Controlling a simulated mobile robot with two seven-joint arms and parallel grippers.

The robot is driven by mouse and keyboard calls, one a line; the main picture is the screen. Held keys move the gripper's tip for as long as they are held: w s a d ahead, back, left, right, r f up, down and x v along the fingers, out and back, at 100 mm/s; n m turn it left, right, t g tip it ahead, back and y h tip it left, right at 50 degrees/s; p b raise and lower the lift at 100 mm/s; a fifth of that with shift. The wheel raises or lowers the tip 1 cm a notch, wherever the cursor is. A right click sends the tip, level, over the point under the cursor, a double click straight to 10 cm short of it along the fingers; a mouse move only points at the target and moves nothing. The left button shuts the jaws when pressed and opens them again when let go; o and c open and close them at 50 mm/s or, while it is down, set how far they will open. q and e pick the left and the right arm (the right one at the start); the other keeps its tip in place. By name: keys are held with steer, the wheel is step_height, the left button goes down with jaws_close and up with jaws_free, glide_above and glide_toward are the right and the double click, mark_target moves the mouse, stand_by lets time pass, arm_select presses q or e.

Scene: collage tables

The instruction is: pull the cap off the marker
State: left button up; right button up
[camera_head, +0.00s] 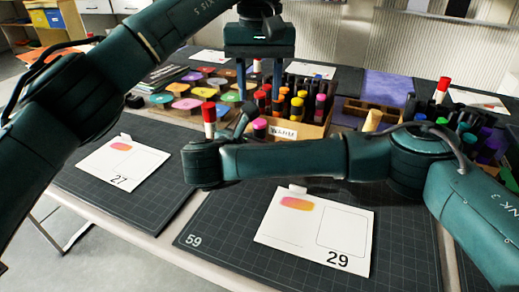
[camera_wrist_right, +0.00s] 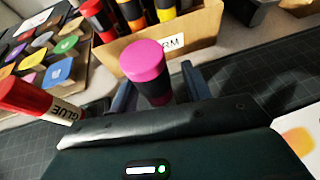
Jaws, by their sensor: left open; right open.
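The marker with a pink cap (camera_wrist_right: 145,62) stands upright, cap up, between the fingers of my right gripper (camera_wrist_right: 160,88) in the right wrist view. Gaps show between the fingers and the marker, so the gripper is open around it. In the head view the pink cap (camera_head: 260,125) shows just beyond my right wrist, in front of the box labelled WARM; the lower marker is hidden by my arm. My left gripper (camera_head: 259,80) is open and points down, farther back and above the marker, near the WARM box. No thing shows held in it.
A red-capped glue stick (camera_head: 209,119) stands left of the marker. The WARM box (camera_head: 312,131) holds several upright markers. Several coloured swatches lie to the left. Cards numbered 27 (camera_head: 124,163) and 29 (camera_head: 315,235) lie on the dark cutting mats, with bare mat around them.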

mark_target(259, 122)
jaws_close()
stand_by(0.4)
arm_select(q)
steer(key=shift+o, duration=0.8)
steer(key=shift+r, duration=0.1)
steer(key=shift+s+d+r+m, duration=0.1)
steer(key=shift+d+r+m, duration=0.05)
steer(key=shift+r+m, duration=0.45)
step_height(259, 122, down, 8)
steer(key=m, duration=0.2)
steer(key=shift+f+m, duration=0.25)
steer(key=shift+m, duration=0.15)
